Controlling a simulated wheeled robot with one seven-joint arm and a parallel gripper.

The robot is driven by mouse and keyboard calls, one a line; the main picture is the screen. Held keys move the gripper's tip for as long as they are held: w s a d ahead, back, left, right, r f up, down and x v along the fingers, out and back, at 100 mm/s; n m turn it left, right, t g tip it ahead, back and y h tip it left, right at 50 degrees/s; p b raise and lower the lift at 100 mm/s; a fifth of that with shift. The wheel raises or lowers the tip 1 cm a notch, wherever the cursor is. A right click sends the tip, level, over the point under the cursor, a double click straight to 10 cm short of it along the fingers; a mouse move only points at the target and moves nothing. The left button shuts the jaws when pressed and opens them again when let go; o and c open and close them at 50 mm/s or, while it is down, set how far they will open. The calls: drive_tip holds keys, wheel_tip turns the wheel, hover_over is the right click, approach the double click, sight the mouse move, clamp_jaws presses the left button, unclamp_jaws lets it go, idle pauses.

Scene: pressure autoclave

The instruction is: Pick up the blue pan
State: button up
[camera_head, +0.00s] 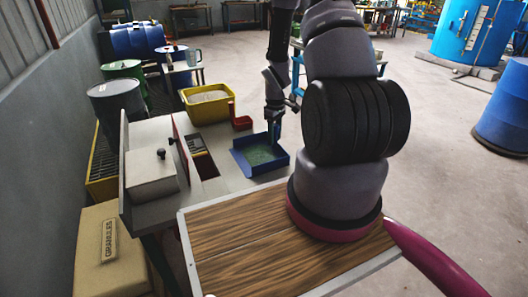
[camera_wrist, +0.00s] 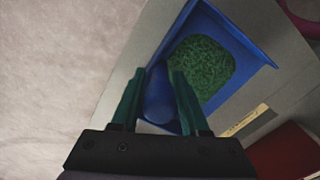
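The blue pan (camera_head: 270,169) is a shallow, square-sided pan on the grey bench, with green granules (camera_head: 262,153) in it. In the wrist view the pan (camera_wrist: 257,72) fills the upper right, and its granules (camera_wrist: 200,68) show as a green patch. My gripper (camera_head: 272,134) is at the pan's far edge, pointing down. In the wrist view my gripper (camera_wrist: 157,72) has its two green fingers apart. A rounded blue part of the pan, perhaps its handle, shows between the fingers. I cannot tell whether the fingers touch it.
A yellow tub (camera_head: 208,106) with pale contents and a red scoop-like object (camera_head: 239,122) stand behind the pan. A grey box (camera_head: 150,178) and a red upright panel (camera_head: 178,145) stand to the left. A wood-topped surface (camera_head: 240,240) lies in front. Open floor lies right of the bench.

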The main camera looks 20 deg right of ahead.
clamp_jaws()
idle(1.2)
